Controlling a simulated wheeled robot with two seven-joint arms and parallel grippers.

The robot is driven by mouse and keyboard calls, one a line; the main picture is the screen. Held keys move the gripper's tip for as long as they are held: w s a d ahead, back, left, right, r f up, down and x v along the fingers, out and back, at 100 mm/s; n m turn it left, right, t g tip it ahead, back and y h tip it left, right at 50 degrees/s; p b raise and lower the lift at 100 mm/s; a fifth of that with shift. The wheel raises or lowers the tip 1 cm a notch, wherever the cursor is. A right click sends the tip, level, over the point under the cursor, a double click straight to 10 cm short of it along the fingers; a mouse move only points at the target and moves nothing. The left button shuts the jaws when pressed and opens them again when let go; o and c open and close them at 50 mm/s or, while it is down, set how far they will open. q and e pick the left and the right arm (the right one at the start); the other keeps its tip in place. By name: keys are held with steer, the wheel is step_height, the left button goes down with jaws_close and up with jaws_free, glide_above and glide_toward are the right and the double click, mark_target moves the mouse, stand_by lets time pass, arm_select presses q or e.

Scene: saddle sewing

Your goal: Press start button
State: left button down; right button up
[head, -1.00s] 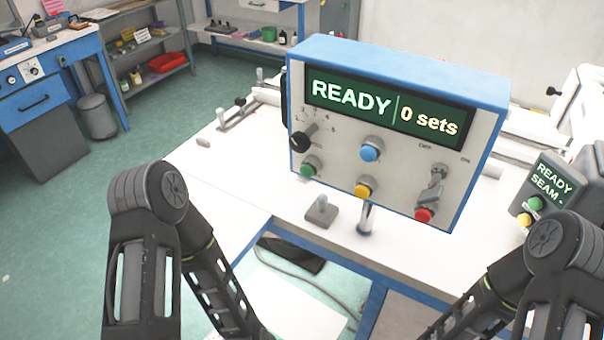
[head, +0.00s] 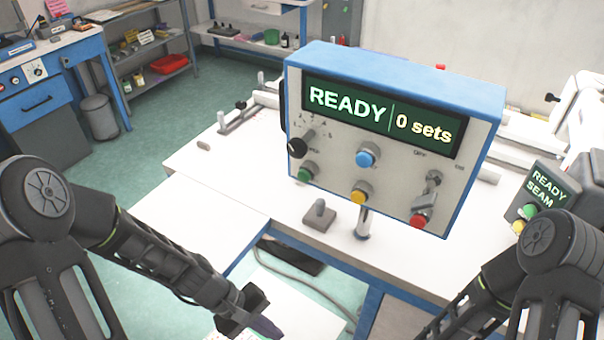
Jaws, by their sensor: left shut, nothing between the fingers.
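The control box (head: 395,95) has a blue top and a green screen (head: 383,115) reading "READY" and "0 sets". Its front carries a green button (head: 305,174) at lower left, a blue button (head: 366,158), a yellow button (head: 358,196) and a red button (head: 418,219). No label that I can read marks one as start. My left gripper (head: 268,328) is shut and empty, low in front of the table, below and left of the box and apart from it. My right arm shows at lower right; its gripper is out of frame.
A smaller panel (head: 547,190) reading "READY SEAM" has green and yellow buttons at the right. A small block with a peg (head: 319,216) and the box's metal post (head: 363,224) stand on the white table (head: 225,160).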

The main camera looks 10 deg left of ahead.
mark_target(304, 176)
arm_select(q)
steer(key=w+a+r+n+t+h, duration=0.1)
steer(key=w+r+t+h, duration=0.2)
steer(key=r, duration=1.2)
steer(key=w+a+r+n+t+h, duration=0.1)
steer(key=w+r+t+h, duration=0.2)
steer(key=r, duration=1.1)
steer(key=shift+w+r+n+h+p, duration=0.4)
steer(key=shift+w+h, duration=0.1)
steer(key=shift+w, duration=0.15)
steer(key=shift+w+f, duration=0.1)
steer(key=w+d+b, duration=0.1)
steer(key=w+d, duration=0.2)
steer(key=w, duration=0.5)
steer(key=shift+w+d, duration=0.1)
steer(key=shift+w+d, duration=0.1)
steer(key=shift+w, duration=0.2)
